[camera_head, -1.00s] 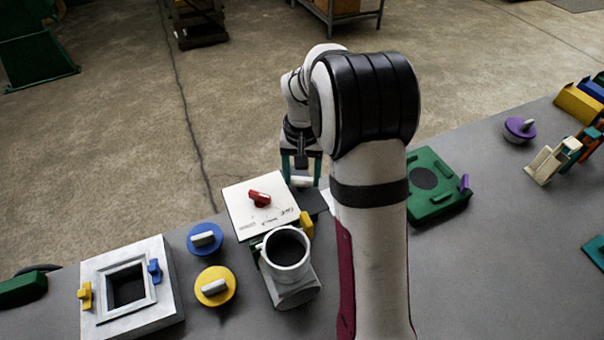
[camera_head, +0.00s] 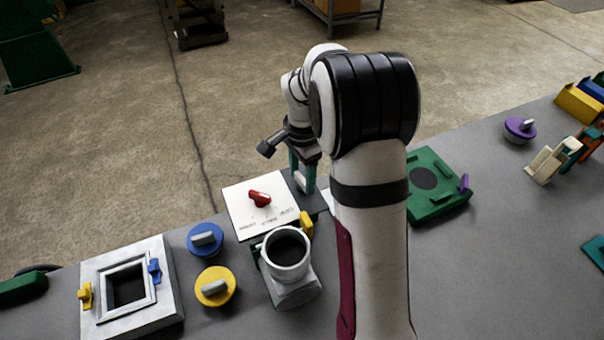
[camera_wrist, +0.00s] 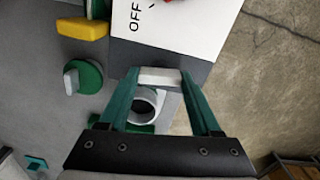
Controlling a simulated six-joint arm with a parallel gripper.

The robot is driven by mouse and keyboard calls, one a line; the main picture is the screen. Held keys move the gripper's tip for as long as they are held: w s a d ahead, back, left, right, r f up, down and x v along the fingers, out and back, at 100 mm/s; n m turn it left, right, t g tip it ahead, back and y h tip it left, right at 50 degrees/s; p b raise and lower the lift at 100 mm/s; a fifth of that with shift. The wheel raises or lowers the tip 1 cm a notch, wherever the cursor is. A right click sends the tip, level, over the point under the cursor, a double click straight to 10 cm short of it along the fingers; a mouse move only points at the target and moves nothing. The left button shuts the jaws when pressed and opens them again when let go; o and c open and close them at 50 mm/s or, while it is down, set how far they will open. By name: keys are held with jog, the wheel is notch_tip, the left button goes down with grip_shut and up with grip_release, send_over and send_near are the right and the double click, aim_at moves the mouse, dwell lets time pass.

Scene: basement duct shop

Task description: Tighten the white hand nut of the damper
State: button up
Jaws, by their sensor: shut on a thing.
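The damper has a white panel (camera_head: 240,212) with a red handle (camera_head: 260,198) and a dark grey part along its far right side. In the wrist view the panel (camera_wrist: 190,42) shows the word OFF, and the red handle is cut by the top edge. The white hand nut (camera_wrist: 162,76) is a short white bar at the dark part. My gripper (camera_head: 302,179) has its teal fingers shut on the nut, one at each end. The nut also shows small between the fingers in the head view (camera_head: 301,183). Its seat is hidden beneath it.
A grey duct piece with a round collar (camera_head: 288,252) and a yellow handle (camera_head: 306,224) stand close in front of the panel. Blue (camera_head: 206,239) and yellow (camera_head: 215,287) knobs lie left. A green plate (camera_head: 437,187) lies right. The wrist view shows a green knob (camera_wrist: 88,76).

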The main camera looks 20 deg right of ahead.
aim_at(302, 178)
jog(key=shift+m, duration=0.8)
jog(key=o, duration=1.4)
notch_tip(302, 178, up, 16)
jog(key=shift+f, duration=0.1)
